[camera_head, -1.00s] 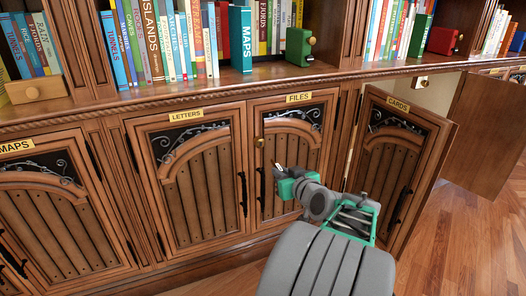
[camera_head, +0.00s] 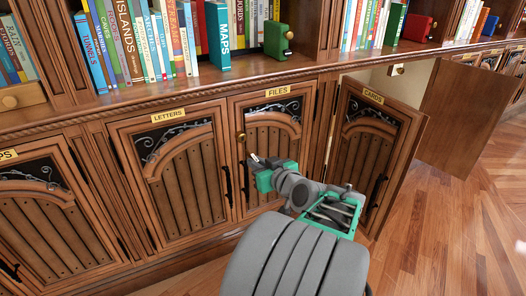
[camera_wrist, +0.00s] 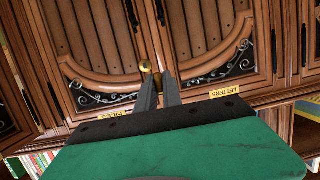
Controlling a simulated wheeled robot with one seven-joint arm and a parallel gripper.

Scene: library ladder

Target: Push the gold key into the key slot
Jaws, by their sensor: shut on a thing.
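The FILES door (camera_head: 270,150) is shut, with a round gold fitting (camera_head: 241,137) at its upper left that looks like the key slot. My gripper (camera_head: 257,160) is in front of this door, slightly below and right of the fitting in the head view. In the wrist view, which is upside down, its two dark fingers (camera_wrist: 158,88) are close together. A small gold piece, apparently the key (camera_wrist: 157,80), shows at the fingertips. The gold fitting (camera_wrist: 145,66) appears just beyond. Whether key and slot touch is unclear.
The CARDS door (camera_head: 368,150) stands open right of my gripper, close to my arm. Another open door (camera_head: 470,118) is farther right. The LETTERS door (camera_head: 178,175) is shut at left. A shelf of books and a green box (camera_head: 278,40) is above.

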